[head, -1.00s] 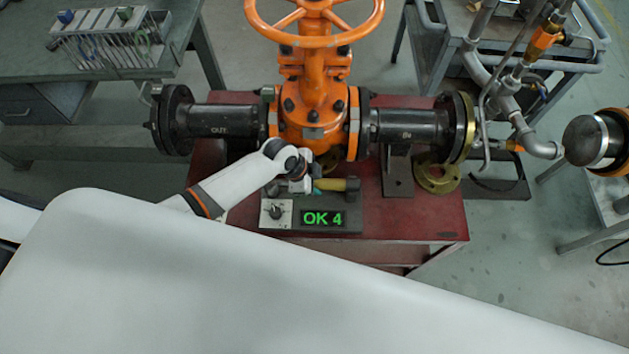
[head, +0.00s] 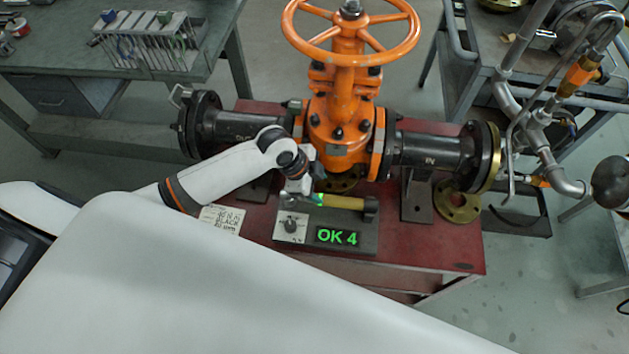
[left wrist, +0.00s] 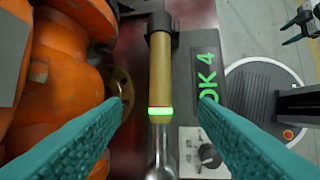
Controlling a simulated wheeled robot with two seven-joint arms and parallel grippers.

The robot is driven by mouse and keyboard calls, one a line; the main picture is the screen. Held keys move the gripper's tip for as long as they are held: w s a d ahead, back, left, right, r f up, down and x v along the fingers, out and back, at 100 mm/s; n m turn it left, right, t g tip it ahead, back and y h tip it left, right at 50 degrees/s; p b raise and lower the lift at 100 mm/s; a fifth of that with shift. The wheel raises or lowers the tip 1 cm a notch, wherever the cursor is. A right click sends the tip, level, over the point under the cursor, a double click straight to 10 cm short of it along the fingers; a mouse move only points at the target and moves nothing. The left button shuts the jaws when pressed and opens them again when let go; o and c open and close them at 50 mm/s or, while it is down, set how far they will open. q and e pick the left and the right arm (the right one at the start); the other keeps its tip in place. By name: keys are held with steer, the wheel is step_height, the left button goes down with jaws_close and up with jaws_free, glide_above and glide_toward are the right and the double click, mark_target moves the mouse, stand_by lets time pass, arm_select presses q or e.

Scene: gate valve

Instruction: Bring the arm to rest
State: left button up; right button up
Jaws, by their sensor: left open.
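My left gripper (head: 312,197) is low over the grey tester box (head: 350,243) in front of the orange gate valve (head: 345,110). In the left wrist view its two teal fingers (left wrist: 160,115) are open and apart. A tool with a brass-coloured handle (left wrist: 160,65) and a lit green band lies between them in that view, with clear gaps on both sides. The handle also shows in the head view (head: 343,202), along the box. The display (head: 337,236) reads "OK 4" in green. My right gripper (left wrist: 300,25) shows partly at the left wrist view's top right corner; its opening is unclear.
The red stand (head: 440,250) carries the valve and its black flanged pipes. A handwritten note (head: 219,219) lies left of the box. A bench with a tool rack (head: 148,40) is at back left; piping (head: 535,130) stands at right. A knob (left wrist: 207,154) is beside the tool.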

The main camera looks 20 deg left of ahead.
arm_select(q)
steer(key=shift+v, duration=0.9)
steer(key=s+d+r+n, duration=0.25)
steer(key=s+n, duration=0.25)
steer(key=s, duration=0.4)
steer(key=s+a+r+n+y, duration=0.2)
steer(key=s+a+n+y, duration=0.2)
steer(key=s+a+n, duration=0.3)
step_height(320, 180, down, 24)
steer(key=s+d+n, duration=0.1)
steer(key=s+d, duration=0.1)
steer(key=s+a+f+g, duration=0.1)
steer(key=s+a+f, duration=0.2)
steer(key=s+f, duration=1.4)
steer(key=shift+a+f+g, duration=0.25)
steer(key=shift+f+g, duration=0.15)
